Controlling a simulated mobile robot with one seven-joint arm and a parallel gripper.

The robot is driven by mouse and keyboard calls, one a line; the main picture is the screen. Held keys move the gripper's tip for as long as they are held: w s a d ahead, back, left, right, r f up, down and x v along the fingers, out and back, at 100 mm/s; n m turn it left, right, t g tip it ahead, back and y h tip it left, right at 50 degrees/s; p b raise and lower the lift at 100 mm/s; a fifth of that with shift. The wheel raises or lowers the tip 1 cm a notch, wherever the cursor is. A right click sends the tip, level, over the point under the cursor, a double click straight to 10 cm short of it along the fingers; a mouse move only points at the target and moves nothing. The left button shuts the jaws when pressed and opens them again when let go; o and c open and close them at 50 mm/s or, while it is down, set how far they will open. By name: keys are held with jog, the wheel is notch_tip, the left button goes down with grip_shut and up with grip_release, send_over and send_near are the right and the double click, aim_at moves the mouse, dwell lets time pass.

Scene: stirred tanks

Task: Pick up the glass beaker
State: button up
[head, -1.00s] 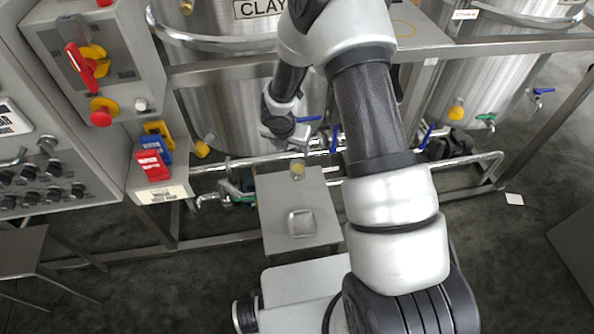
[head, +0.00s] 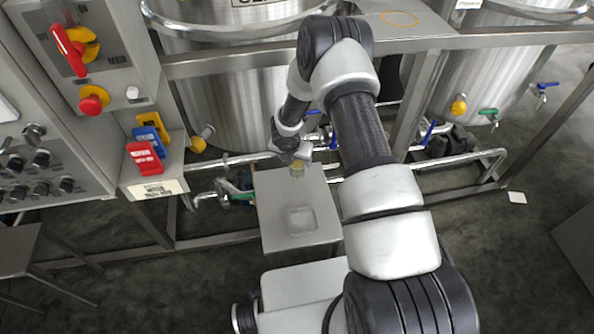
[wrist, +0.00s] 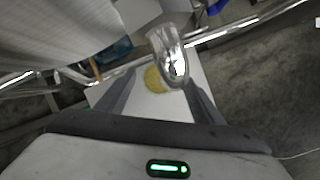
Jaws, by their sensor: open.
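The glass beaker (head: 297,171) is clear with yellow content at its bottom. It stands near the far edge of a small grey side table (head: 268,200). In the wrist view the beaker (wrist: 168,50) shows upper middle, its yellow bottom between my fingers. My gripper (wrist: 159,77) is open, with one dark finger on each side of the beaker's lower part in the picture. In the head view my gripper (head: 300,155) is just above and beside the beaker and partly covers it. I cannot tell whether a finger touches the glass.
A shallow square dish (head: 302,221) lies on the side table nearer to me. Horizontal steel pipes (head: 235,159) and a large steel tank (head: 228,100) stand behind it. A control box (head: 95,60) and red, blue and yellow tags (head: 145,157) are at the left.

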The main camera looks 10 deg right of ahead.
jog(key=shift+x, duration=0.85)
jog(key=shift+c, duration=0.4)
